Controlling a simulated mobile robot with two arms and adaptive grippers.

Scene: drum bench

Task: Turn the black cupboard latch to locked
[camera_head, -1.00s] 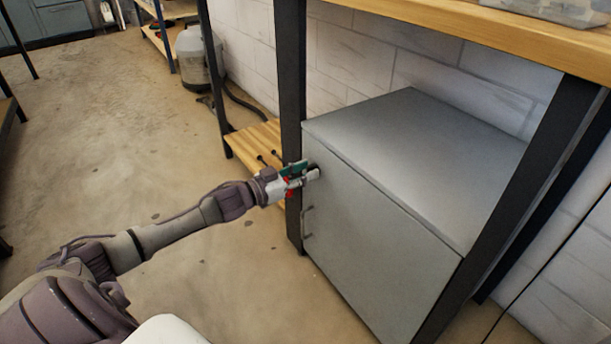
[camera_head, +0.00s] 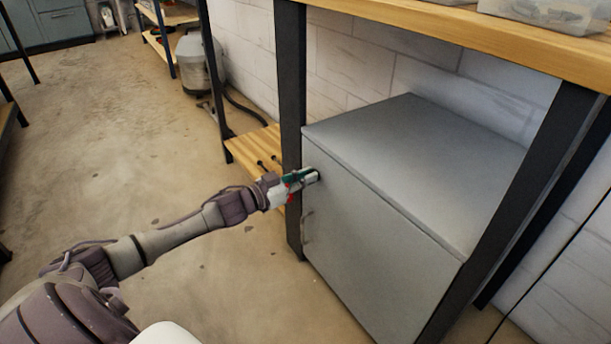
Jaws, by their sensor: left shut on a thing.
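A grey cupboard (camera_head: 375,235) stands under a wooden bench, its door facing me. My left gripper (camera_head: 311,177) is at the upper left corner of the door, shut on the black latch (camera_head: 318,173). Only a small dark bit of the latch shows past the fingertips, so its angle cannot be made out. The door looks closed. A bar handle (camera_head: 307,227) sits on the door below my gripper. My right gripper is not in view.
A black bench leg (camera_head: 290,130) stands just left of the cupboard, close to my gripper. Another leg (camera_head: 520,200) crosses in front at the right. A low wooden shelf (camera_head: 255,148) lies behind my wrist. The floor at left is clear.

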